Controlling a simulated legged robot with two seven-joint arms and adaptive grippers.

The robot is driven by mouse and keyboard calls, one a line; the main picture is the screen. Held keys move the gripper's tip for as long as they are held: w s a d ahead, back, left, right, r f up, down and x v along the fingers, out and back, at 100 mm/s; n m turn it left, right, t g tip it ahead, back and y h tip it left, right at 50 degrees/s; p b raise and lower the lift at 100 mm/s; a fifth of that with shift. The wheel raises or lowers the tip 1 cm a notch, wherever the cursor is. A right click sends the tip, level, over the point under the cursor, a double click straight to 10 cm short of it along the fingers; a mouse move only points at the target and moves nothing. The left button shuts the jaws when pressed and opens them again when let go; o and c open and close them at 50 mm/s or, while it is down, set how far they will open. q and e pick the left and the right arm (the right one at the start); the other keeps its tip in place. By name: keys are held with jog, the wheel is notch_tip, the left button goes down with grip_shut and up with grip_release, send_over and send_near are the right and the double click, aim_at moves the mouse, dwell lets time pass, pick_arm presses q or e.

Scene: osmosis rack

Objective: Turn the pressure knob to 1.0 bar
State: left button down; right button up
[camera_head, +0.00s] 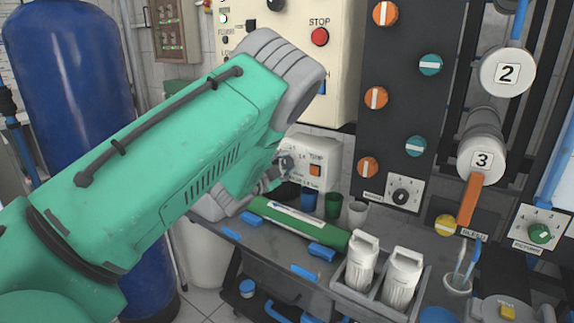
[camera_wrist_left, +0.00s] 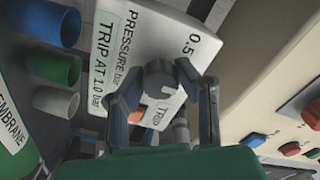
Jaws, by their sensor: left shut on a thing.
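The pressure knob (camera_wrist_left: 160,82) is a round grey knob on a white box (camera_wrist_left: 130,50) marked "PRESSURE bar" and "TRIP AT 1.0 bar" in the left wrist view. A "0.5" mark shows near the box's edge. My left gripper (camera_wrist_left: 165,85) has its fingers on both sides of the knob and is shut on it. In the head view the white box (camera_head: 326,153) stands at the back of the bench, and my left gripper (camera_head: 279,172) reaches its left side. The knob's pointer and setting cannot be read. My right gripper is not in view.
An orange TRIP switch (camera_head: 315,170) sits on the box beside the knob. Blue, green and white cups (camera_head: 357,212) and a green membrane tube (camera_head: 300,223) are in front. A cream panel with a red STOP button (camera_head: 320,37) is above. White bottles (camera_head: 403,275) stand nearer.

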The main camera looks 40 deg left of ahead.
pick_arm(q)
jog(key=shift+s+f, duration=0.15)
jog(key=shift+f, duration=0.25)
jog(key=c, duration=1.2)
grip_release()
jog(key=shift+a, duration=0.1)
jog(key=shift+r, duration=0.1)
jog(key=s+d, duration=0.1)
jog(key=s, duration=1)
jog(key=shift+s, duration=0.3)
jog(key=shift+d, duration=0.1)
